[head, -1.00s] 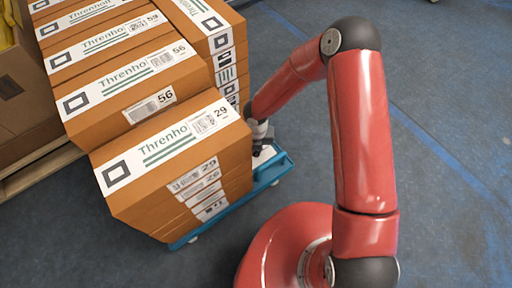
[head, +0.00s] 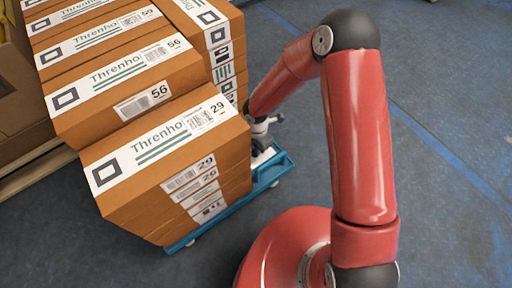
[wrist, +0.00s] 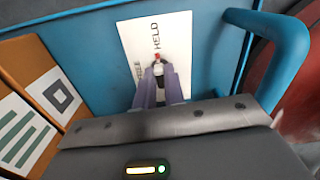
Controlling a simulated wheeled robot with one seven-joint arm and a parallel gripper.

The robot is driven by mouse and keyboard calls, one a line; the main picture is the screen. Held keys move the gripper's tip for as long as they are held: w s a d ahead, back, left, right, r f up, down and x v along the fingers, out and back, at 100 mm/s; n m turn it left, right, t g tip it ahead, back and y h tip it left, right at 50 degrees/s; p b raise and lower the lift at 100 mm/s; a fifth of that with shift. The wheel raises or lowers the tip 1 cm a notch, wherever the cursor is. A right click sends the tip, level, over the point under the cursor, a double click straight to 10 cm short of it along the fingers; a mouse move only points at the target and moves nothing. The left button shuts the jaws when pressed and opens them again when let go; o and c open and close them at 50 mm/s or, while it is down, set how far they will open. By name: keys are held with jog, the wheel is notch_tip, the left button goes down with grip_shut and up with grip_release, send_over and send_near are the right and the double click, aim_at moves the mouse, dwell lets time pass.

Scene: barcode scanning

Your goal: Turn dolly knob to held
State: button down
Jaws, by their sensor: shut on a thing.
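The blue dolly (head: 272,178) stands under a stack of brown cartons, its right end showing past them. In the wrist view its blue deck (wrist: 90,45) carries a white label plate (wrist: 178,38) reading HELD, with a second word partly hidden by a finger. A small knob (wrist: 157,66) with a red mark sits on the plate. The red mark is just below the word HELD. My gripper (wrist: 161,74) is shut on the knob, one finger on each side. In the head view my gripper (head: 265,128) is beside the cartons, above the dolly's right end.
The brown carton stack (head: 170,160) stands close to the left of my gripper. A blue tube handle (wrist: 285,60) rises at the right in the wrist view. Open grey floor (head: 450,150) lies to the right.

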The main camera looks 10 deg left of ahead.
jog(key=shift+m, duration=0.6)
jog(key=c, duration=1.5)
grip_release()
jog(key=shift+r, duration=0.1)
notch_tip(320, 180, up, 8)
jog(key=shift+f+p, duration=0.15)
jog(key=shift+p, duration=0.6)
